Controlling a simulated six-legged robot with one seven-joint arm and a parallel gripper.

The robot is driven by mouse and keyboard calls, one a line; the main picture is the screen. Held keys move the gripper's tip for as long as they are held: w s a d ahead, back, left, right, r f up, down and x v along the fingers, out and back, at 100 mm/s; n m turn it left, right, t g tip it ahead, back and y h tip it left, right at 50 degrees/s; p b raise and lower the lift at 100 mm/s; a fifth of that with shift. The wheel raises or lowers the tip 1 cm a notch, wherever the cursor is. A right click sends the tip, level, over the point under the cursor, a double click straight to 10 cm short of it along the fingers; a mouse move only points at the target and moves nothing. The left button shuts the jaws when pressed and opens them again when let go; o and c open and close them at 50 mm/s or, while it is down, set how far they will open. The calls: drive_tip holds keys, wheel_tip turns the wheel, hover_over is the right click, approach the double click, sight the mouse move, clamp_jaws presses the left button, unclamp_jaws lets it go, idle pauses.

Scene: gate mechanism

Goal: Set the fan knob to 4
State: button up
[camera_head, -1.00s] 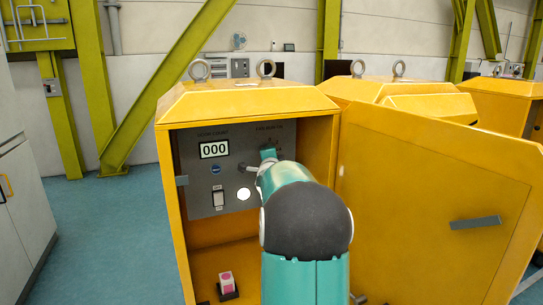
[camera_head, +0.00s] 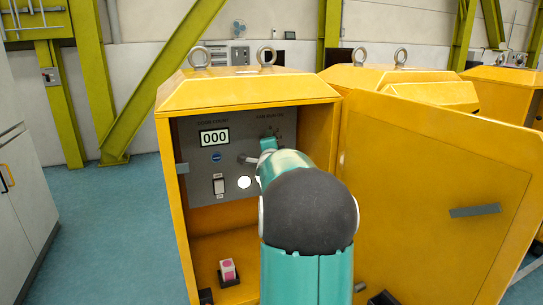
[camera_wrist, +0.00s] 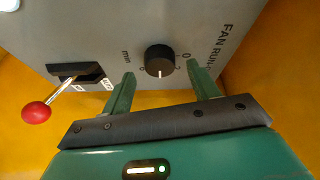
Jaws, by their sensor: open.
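The fan knob (camera_wrist: 160,58) is a black round knob on the grey panel, under lettering that starts "FAN RUN" and beside the word "min". A pale pointer line on it points toward the lower edge of the wrist picture; its setting cannot be read. My gripper (camera_wrist: 160,74) is open, with its two green fingers apart on either side of the knob. I cannot tell whether they touch it. In the head view, my gripper (camera_head: 268,145) is at the panel's upper right, and the arm hides the knob.
The grey panel (camera_head: 195,165) sits inside a yellow cabinet (camera_head: 250,88) with its door (camera_head: 430,190) open to the right. A red-ball lever (camera_wrist: 37,113) is left of the knob in the wrist view. A pink button (camera_head: 228,270) is at the cabinet bottom.

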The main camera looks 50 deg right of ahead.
drive_tip(key=v, duration=1.1)
drive_tip(key=shift+s+a, duration=0.2)
drive_tip(key=shift+s, duration=0.05)
drive_tip(key=w+a+f+n+y, duration=0.2)
drive_tip(key=a+n+y, duration=0.35)
drive_tip(key=a, duration=0.75)
drive_tip(key=w+a+f+n+y, duration=0.1)
drive_tip(key=a+n+y, duration=0.45)
drive_tip(key=a, duration=0.85)
drive_tip(key=s+a+f+n+g+y, duration=0.1)
drive_tip(key=s+a+f+n+g, duration=0.1)
drive_tip(key=s+a+f+n, duration=0.2)
drive_tip(key=s+a+f+n+g+y, duration=0.2)
drive_tip(key=s+a+f+n+g, duration=0.1)
drive_tip(key=s+a+n, duration=0.8)
drive_tip(key=s+a+f, duration=0.1)
drive_tip(key=s+a, duration=0.1)
drive_tip(key=a, duration=0.2)
drive_tip(key=shift+a+f+y, duration=0.15)
drive_tip(key=shift+a+y, duration=0.05)
drive_tip(key=shift+y, duration=0.1)
